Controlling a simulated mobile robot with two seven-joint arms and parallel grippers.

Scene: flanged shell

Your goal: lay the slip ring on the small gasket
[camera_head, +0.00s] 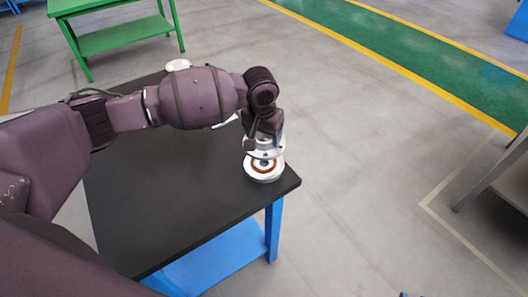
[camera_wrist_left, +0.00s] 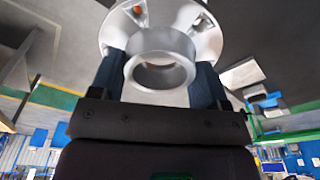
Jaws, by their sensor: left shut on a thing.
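My left gripper (camera_head: 264,148) is shut on the slip ring (camera_head: 266,154), a pale metal ring. In the left wrist view the slip ring (camera_wrist_left: 160,62) sits between the two blue-grey fingers (camera_wrist_left: 160,75). The white flanged shell (camera_head: 264,178) stands near the table's right corner, just below the held ring. An orange-brown ring, which looks like the small gasket (camera_head: 255,167), lies in the shell, partly hidden by the gripper and ring. The shell's holed flange (camera_wrist_left: 205,40) shows behind the ring in the wrist view. I cannot tell whether ring and gasket touch. My right gripper is not in view.
The black table top (camera_head: 180,200) is mostly bare, with its right corner close to the shell. A white round part (camera_head: 178,65) lies at the table's back edge. Another pale part is mostly hidden behind my arm. A green table (camera_head: 115,38) stands further back.

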